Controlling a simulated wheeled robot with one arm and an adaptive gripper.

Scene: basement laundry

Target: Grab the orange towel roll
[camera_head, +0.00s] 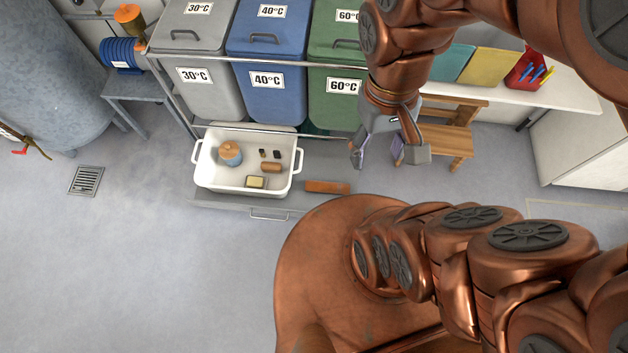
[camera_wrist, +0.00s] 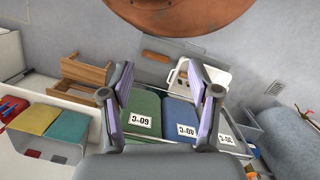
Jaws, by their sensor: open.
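A long orange-brown roll (camera_head: 327,186) lies on a low grey platform, just right of a white tub (camera_head: 199,172). It also shows in the wrist view (camera_wrist: 157,56), beyond the fingertips. A shorter orange-brown roll (camera_head: 271,168) lies inside the tub; I cannot tell for sure which one is the towel roll. My gripper (camera_head: 388,152) is open and empty, pointing down in the air to the upper right of the long roll in the head view. In the wrist view its two fingers (camera_wrist: 160,80) stand wide apart with nothing between them.
The tub also holds a blue jar with an orange lid (camera_head: 230,152) and small items. Grey, blue (camera_head: 265,95) and green bins stand behind it. A wooden stool (camera_head: 447,135) is right of my gripper. The floor at left is clear, with a drain (camera_head: 87,181).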

